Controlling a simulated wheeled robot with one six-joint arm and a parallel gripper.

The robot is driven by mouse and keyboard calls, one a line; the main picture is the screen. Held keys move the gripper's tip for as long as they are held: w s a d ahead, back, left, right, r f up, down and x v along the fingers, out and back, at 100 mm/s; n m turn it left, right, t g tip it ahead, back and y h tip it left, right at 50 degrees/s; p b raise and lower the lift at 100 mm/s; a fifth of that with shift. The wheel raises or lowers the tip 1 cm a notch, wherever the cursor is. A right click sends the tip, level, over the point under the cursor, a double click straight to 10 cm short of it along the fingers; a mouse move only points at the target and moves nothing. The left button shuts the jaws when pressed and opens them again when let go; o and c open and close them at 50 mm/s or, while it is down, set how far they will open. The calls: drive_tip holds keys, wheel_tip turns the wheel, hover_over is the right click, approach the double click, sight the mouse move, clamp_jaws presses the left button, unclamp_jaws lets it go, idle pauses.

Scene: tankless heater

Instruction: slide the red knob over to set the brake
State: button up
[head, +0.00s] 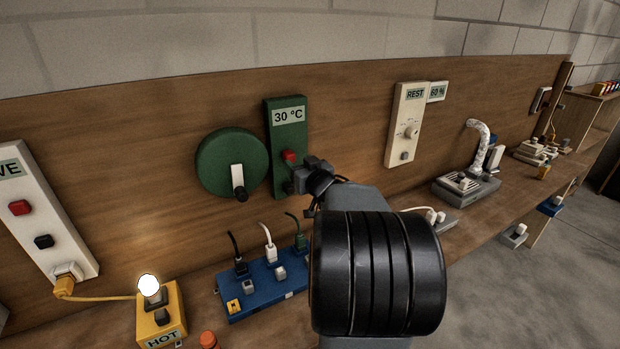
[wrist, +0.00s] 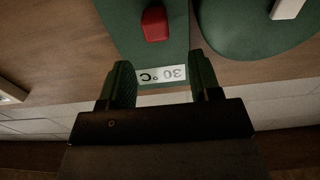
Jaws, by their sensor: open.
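A red knob (head: 289,156) sits on a tall green panel (head: 286,130) marked "30 °C". In the wrist view the red knob (wrist: 155,23) shows ahead of my fingers, and the panel's label reads upside down. My gripper (head: 304,173) is in front of the lower part of that panel in the head view and hides some of it. In the wrist view my gripper (wrist: 162,76) has its two green fingers apart with nothing between them, and the knob lies beyond the gap between them. A second red knob (head: 20,207) is on the white panel at far left.
A round green disc (head: 230,163) with a white lever (head: 238,177) is just left of the green panel. A blue power strip (head: 262,284) with plugs and a yellow box (head: 162,315) with a lit bulb stand below. A cream panel (head: 405,125) is to the right.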

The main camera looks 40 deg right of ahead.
drive_tip(key=v, duration=0.6)
idle(0.6)
drive_tip(key=s+d+f+m+g+h, duration=0.3)
drive_tip(key=s+d+f+g+h, duration=0.15)
drive_tip(key=f+g, duration=0.2)
drive_tip(key=s+a+f+g, duration=0.2)
drive_tip(key=a+f+g, duration=0.1)
drive_tip(key=f+g, duration=0.1)
drive_tip(key=s+a+n+g+y, duration=0.1)
drive_tip(key=a+y, duration=0.3)
drive_tip(key=a, duration=0.9)
drive_tip(key=s+a+f+n+g+y, duration=0.1)
drive_tip(key=s+a+n+g+y, duration=0.1)
drive_tip(key=a, duration=1.1)
drive_tip(key=shift+s+a+f+n+y, duration=0.3)
drive_tip(key=shift+s+n+y, duration=0.4)
drive_tip(key=shift+n+y, duration=0.5)
